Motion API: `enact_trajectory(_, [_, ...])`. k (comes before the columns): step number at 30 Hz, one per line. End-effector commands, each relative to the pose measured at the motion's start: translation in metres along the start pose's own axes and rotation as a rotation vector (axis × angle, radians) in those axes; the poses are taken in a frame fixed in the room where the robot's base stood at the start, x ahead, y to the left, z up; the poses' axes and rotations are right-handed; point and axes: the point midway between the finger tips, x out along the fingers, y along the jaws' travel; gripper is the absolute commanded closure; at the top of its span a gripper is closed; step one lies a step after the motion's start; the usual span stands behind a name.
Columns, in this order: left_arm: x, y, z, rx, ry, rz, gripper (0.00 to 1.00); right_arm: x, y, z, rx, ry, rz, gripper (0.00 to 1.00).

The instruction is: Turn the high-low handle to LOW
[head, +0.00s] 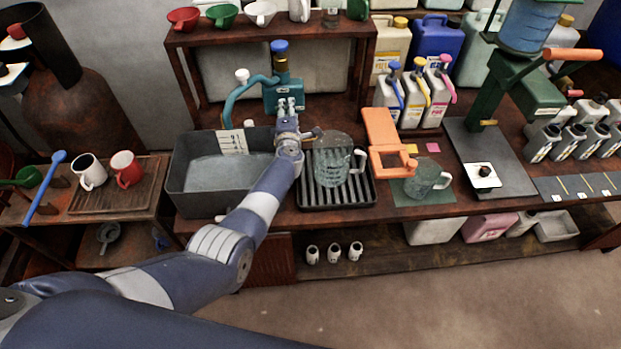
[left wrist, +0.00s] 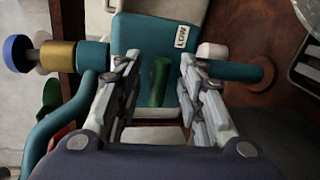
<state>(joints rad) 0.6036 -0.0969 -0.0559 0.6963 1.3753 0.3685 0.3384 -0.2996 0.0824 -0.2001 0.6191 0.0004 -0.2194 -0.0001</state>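A teal tap unit (head: 283,95) with a brass neck and blue knob stands behind the grey sink. In the left wrist view its teal body (left wrist: 150,40) carries a white label reading LOW (left wrist: 181,37). A short green handle (left wrist: 160,82) sticks out from the body toward the camera. My left gripper (left wrist: 159,68) is open, with one finger on each side of the handle and gaps on both sides. In the head view my left gripper (head: 287,110) is in front of the tap unit and hides the handle. My right gripper is not in view.
The grey sink (head: 186,193) lies left of my gripper. A glass jug (head: 332,168) stands on a ribbed black tray (head: 350,196) to the right. A curved teal spout (head: 233,97) and white knob (head: 242,76) are left of the tap body. A shelf (head: 270,36) hangs above.

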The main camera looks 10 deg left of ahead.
Motion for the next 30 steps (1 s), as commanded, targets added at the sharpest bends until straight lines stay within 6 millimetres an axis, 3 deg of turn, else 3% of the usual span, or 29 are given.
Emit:
enact_trajectory(11, [0.0,0.0,-0.005,-0.425,-0.086,0.002,0.64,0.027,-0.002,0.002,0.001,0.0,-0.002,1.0])
enact_trajectory(30, [0.0,0.001,-0.012,-1.051,-0.21,0.003,0.64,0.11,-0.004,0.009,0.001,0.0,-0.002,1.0])
